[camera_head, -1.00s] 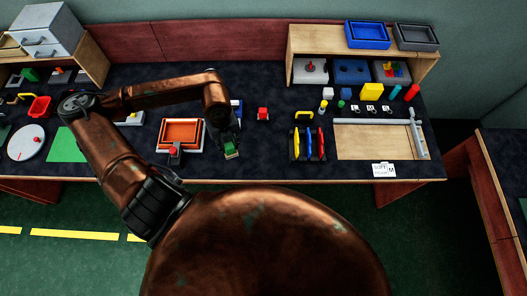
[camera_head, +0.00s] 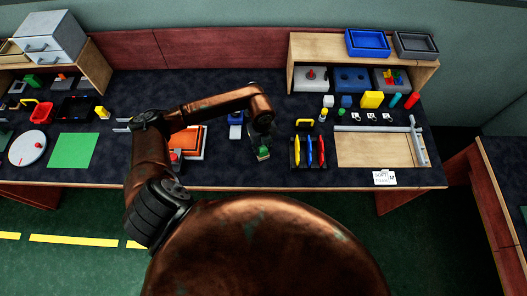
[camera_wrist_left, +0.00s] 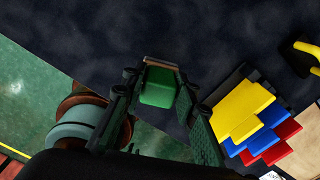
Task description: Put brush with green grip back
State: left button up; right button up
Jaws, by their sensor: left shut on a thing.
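My left gripper (camera_head: 262,148) is shut on the brush with green grip (camera_head: 263,153) and holds it near the front edge of the table. In the left wrist view the green grip (camera_wrist_left: 158,88) sits between the two fingers of the gripper (camera_wrist_left: 155,100). I cannot make out bristles. A dark rack (camera_head: 294,152) with yellow, red and blue upright pieces stands just right of the gripper. In the left wrist view the yellow piece (camera_wrist_left: 242,108), blue piece (camera_wrist_left: 262,138) and red piece (camera_wrist_left: 283,141) lie right of the fingers, apart from them. My right gripper is not in view.
An orange tray (camera_head: 187,142) is left of the gripper, partly behind my arm. A wooden board (camera_head: 380,150) lies right of the rack. A yellow handle (camera_head: 304,122) is behind the rack. Bare dark tabletop lies between gripper and rack.

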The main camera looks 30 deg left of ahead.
pick_arm(q)
jog(key=shift+w+d+f, duration=0.1)
jog(key=shift+w+f, duration=0.05)
jog(key=shift+f, duration=1.55)
jog(key=shift+f, duration=0.15)
jog(key=o, duration=1.1)
notch_tip(320, 180, up, 12)
jog(key=shift+r, duration=0.2)
